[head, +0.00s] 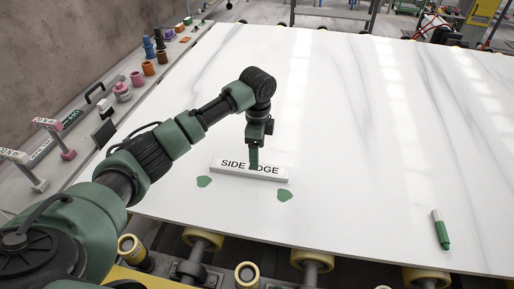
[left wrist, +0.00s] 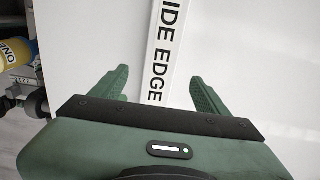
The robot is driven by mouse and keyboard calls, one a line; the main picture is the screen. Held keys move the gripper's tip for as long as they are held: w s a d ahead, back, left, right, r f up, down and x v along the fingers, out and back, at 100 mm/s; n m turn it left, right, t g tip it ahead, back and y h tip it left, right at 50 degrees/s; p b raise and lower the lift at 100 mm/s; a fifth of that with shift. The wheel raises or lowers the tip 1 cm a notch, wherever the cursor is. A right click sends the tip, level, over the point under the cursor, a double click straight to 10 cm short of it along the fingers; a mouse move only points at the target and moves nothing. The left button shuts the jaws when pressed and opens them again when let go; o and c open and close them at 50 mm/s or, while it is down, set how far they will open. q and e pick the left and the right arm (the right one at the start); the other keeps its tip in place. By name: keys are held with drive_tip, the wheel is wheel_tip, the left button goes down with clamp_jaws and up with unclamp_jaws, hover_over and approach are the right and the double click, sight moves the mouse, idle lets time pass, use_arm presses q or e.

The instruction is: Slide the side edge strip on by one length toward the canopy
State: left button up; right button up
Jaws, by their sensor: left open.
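The side edge strip (head: 226,172) is a white bar with black "SIDE EDGE" lettering. It lies flat on the white slab (head: 360,150), close to the slab's near edge. My left gripper (head: 254,165) points down over the strip's middle and hides part of the lettering. In the left wrist view, the strip (left wrist: 163,45) runs between the two green fingers of the open left gripper (left wrist: 159,76), with a gap showing on each side. I cannot tell how high the fingertips are above the slab. I cannot make out a canopy. My right gripper is not in view.
A green-and-white marker (head: 441,230) lies at the right. Rollers (head: 312,262) line the near edge. A ledge with tools and coloured pieces (head: 137,78) runs along the left. The slab's middle is clear.

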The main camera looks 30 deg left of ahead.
sight(235, 167)
use_arm(q)
wheel_tip(235, 167, down, 5)
drive_tip(key=shift+f, duration=0.95)
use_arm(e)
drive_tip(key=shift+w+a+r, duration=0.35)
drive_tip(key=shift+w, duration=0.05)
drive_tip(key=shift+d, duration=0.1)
